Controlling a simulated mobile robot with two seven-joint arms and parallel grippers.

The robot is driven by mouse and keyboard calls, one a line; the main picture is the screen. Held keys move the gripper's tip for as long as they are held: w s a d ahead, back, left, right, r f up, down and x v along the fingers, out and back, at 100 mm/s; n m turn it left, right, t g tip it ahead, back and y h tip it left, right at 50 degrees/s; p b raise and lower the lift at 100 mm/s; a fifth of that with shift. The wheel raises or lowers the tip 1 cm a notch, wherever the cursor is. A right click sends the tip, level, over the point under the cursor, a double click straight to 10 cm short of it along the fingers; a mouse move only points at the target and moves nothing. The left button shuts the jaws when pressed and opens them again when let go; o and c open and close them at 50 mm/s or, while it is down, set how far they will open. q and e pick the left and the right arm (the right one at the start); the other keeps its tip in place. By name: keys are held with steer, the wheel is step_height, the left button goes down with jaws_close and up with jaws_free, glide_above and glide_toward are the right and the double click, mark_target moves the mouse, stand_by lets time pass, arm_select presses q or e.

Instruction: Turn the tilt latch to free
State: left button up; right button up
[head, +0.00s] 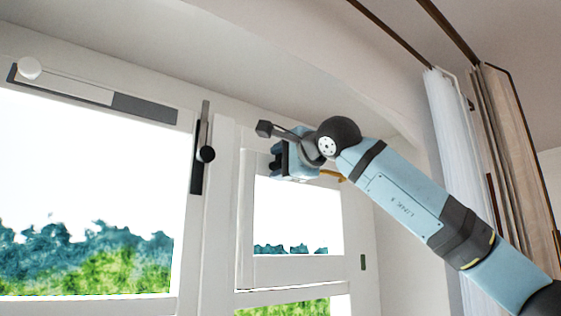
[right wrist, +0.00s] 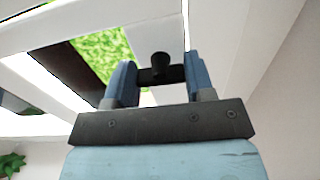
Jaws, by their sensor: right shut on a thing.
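My right gripper (head: 277,160) is at the upper left corner of the small window sash (head: 246,215) in the head view. In the right wrist view its two blue fingers (right wrist: 158,80) stand on either side of a dark bar with a round black knob (right wrist: 160,66), and it is shut on this piece. It appears to be the tilt latch; the gripper hides it in the head view, so its setting cannot be told. My left gripper is not in view.
A vertical dark latch plate with a black knob (head: 205,153) is on the frame left of my right gripper. A horizontal slide bar with a white knob (head: 28,68) is above the large left pane. A white curtain (head: 455,150) hangs at the right.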

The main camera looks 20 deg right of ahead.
stand_by(0.4)
steer(key=o, duration=0.9)
steer(key=b+v, duration=0.4)
steer(key=v, duration=1)
steer(key=shift+b, duration=0.3)
steer(key=shift+w, duration=0.1)
